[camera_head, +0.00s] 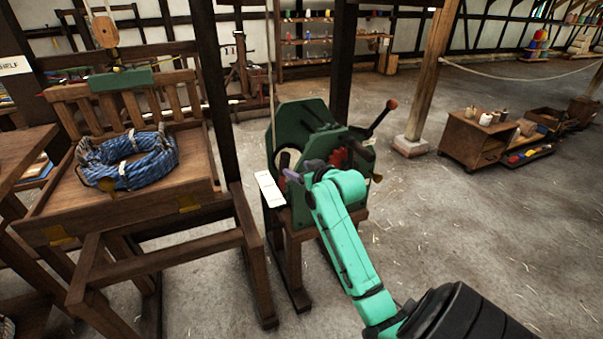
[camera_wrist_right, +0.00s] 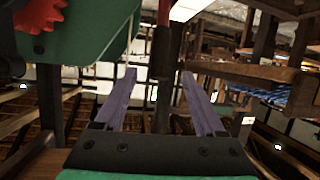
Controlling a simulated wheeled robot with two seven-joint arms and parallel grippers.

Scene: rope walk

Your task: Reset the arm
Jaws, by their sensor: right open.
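My right arm (camera_head: 345,240) is teal and reaches up from the lower right in the head view. Its gripper (camera_head: 292,176) is at the front left of a green machine (camera_head: 300,122) with a lever, close beside a white label. In the right wrist view the two purple fingers of my right gripper (camera_wrist_right: 157,88) stand wide apart with nothing held between them. The green machine's plate (camera_wrist_right: 85,40) and a red gear (camera_wrist_right: 40,14) show at the upper left there. My left gripper is not in view.
A blue rope coil (camera_head: 130,160) lies on a wooden stand (camera_head: 200,192) at the left. A wooden post (camera_head: 225,100) rises between the stand and the machine. A low cabinet (camera_head: 468,143) stands at the right. Open floor (camera_head: 480,230) lies right of my arm.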

